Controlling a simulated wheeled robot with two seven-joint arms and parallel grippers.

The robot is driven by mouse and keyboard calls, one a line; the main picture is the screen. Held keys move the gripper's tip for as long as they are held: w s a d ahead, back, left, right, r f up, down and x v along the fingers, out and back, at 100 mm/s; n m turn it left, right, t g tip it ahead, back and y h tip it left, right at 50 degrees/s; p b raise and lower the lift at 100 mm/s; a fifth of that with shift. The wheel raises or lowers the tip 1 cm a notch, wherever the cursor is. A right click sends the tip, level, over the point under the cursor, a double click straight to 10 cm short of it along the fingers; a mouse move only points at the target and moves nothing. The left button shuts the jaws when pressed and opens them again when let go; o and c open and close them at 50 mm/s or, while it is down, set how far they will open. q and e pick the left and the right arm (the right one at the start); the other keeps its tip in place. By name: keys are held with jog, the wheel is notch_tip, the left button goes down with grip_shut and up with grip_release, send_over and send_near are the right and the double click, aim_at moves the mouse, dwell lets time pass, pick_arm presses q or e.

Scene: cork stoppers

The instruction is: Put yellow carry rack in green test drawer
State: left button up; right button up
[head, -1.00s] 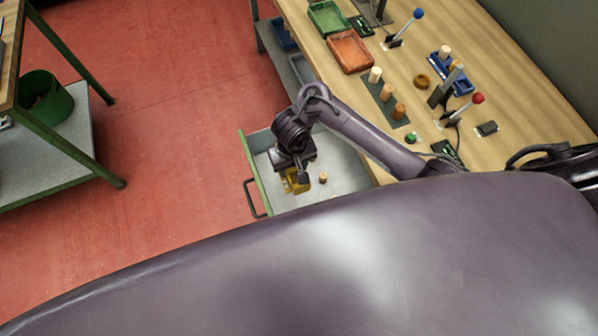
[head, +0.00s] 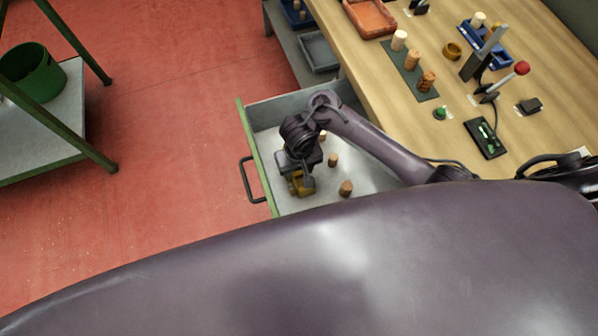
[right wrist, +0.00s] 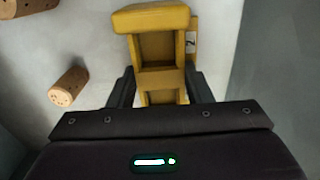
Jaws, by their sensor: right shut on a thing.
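The yellow carry rack (head: 296,186) is in the grip of my right gripper (head: 304,178), inside the outline of the open green drawer (head: 256,160). In the right wrist view the yellow rack (right wrist: 160,45) shows between the two dark fingers of my right gripper (right wrist: 160,88), which is shut on it. The rack is over the drawer's pale floor; I cannot tell whether it touches the floor. My left gripper is not in view.
Several corks lie or stand in the drawer, one (head: 346,188) near its front right and another (right wrist: 68,86) left of the rack. The bench (head: 470,110) on the right holds a strip with corks (head: 411,60) and levers. A green bin (head: 35,75) stands on the left shelf.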

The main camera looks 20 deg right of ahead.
aim_at(299, 172)
jog(key=shift+f, duration=0.1)
jog(key=shift+f, duration=0.2)
jog(key=o, duration=1.1)
notch_tip(299, 172, up, 12)
jog(key=p, duration=1)
jog(key=shift+r, duration=0.25)
